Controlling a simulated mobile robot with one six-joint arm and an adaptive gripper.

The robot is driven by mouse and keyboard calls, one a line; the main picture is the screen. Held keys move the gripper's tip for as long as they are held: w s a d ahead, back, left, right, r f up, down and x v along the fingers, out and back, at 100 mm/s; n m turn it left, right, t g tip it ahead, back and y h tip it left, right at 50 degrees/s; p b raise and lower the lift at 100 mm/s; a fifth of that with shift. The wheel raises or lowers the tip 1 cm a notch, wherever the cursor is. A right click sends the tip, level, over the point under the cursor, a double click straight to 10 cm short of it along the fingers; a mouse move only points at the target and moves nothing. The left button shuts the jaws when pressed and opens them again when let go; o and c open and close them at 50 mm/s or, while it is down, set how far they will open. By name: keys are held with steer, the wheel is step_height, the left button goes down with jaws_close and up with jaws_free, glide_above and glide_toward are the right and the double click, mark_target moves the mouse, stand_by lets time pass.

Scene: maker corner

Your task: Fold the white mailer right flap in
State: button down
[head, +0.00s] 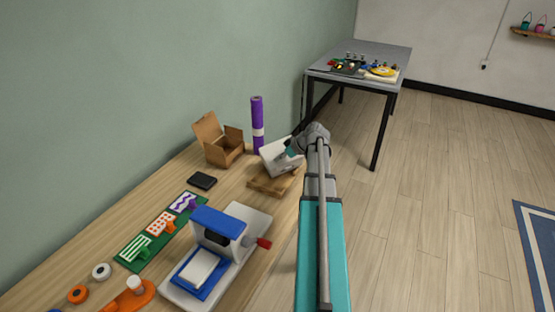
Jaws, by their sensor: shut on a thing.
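The white mailer (276,158) sits on a wooden block (264,184) toward the far right edge of the wooden table. One white panel of it stands raised and tilted. My gripper (291,150) is at the right side of the mailer and shut on part of it, which looks like the right flap. My arm and wrist hide the mailer's right edge, so how far the flap is bent cannot be told.
An open cardboard box (225,152) and a purple roll (257,125) stand behind the mailer. A black wallet-like item (202,181), a blue-and-white press (218,230) with a red knob and a green stamp mat (133,264) are nearer.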

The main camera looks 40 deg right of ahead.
steer(key=shift+r, duration=0.3)
steer(key=shift+w+a+r, duration=0.1)
steer(key=shift+r+p, duration=0.35)
steer(key=shift+p, duration=0.25)
step_height(320, 180, up, 3)
steer(key=p, duration=0.3)
steer(key=shift+r, duration=0.15)
steer(key=shift+s+r+p, duration=0.2)
steer(key=shift+r+p, duration=0.15)
steer(key=shift+p, duration=0.15)
steer(key=p+v, duration=0.6)
steer(key=v, duration=0.3)
steer(key=shift+s, duration=0.35)
steer(key=shift+f, duration=0.1)
